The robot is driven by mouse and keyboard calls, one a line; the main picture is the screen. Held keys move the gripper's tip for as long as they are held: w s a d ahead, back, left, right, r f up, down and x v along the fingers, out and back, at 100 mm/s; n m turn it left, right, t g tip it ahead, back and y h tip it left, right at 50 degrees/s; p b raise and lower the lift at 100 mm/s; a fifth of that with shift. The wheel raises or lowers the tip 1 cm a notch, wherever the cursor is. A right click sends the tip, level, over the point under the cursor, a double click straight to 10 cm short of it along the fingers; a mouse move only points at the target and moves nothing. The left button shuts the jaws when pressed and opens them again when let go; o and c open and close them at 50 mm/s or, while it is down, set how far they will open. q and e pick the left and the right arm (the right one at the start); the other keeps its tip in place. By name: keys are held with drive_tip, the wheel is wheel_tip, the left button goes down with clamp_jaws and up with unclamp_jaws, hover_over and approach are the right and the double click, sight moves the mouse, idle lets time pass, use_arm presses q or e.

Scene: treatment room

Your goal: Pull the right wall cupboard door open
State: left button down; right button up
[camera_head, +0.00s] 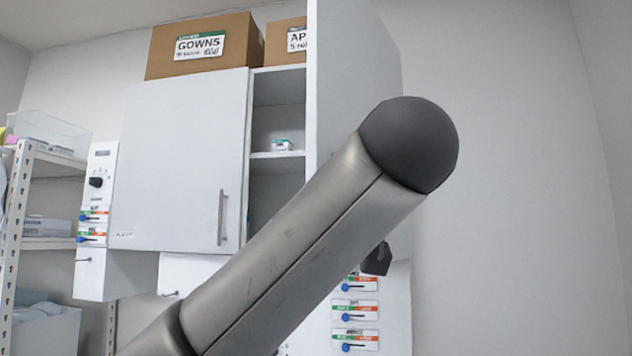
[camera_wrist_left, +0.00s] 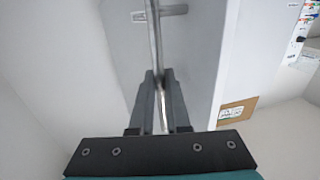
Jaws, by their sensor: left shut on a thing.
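The right wall cupboard door (camera_head: 350,60) stands swung out from the cupboard, seen at a steep angle in the head view. Shelves show in the opening to its left. In the left wrist view the door's pale panel (camera_wrist_left: 200,60) lies behind a metal bar handle (camera_wrist_left: 153,35). My left gripper (camera_wrist_left: 160,78) is shut on this handle, with one finger on each side of the bar. In the head view my left arm crosses in front of the door and hides its lower part and the handle. My right gripper is in neither view.
The left cupboard door (camera_head: 180,160) is closed, with its own bar handle (camera_head: 221,217). Cardboard boxes, one marked GOWNS (camera_head: 203,45), stand on top. A small box (camera_head: 281,145) sits on the inner shelf. A metal rack (camera_head: 20,200) stands at the left. The right wall is bare.

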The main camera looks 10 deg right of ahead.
use_arm(q)
drive_tip(key=s+d+n+y+p, duration=0.1)
drive_tip(key=s+d+y, duration=0.1)
drive_tip(key=d, duration=0.3)
drive_tip(key=shift+s+d+r+p, duration=0.2)
drive_tip(key=shift+s+p, duration=0.2)
drive_tip(key=shift+s, duration=0.1)
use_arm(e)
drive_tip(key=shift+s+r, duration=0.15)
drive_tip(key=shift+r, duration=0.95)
use_arm(q)
drive_tip(key=c, duration=1.3)
unclamp_jaws()
drive_tip(key=shift+c, duration=0.2)
drive_tip(key=o, duration=0.4)
drive_tip(key=shift+w+f, duration=0.15)
drive_tip(key=shift+w, duration=0.05)
drive_tip(key=shift+o, duration=0.3)
drive_tip(key=shift+s, duration=0.1)
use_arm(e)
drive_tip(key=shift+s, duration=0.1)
use_arm(q)
drive_tip(key=shift+s, duration=0.1)
drive_tip(key=s+b, duration=0.1)
drive_tip(key=s, duration=0.6)
drive_tip(key=shift+s+d+b, duration=0.15)
drive_tip(key=shift+s+b, duration=0.05)
drive_tip(key=shift+b, duration=0.2)
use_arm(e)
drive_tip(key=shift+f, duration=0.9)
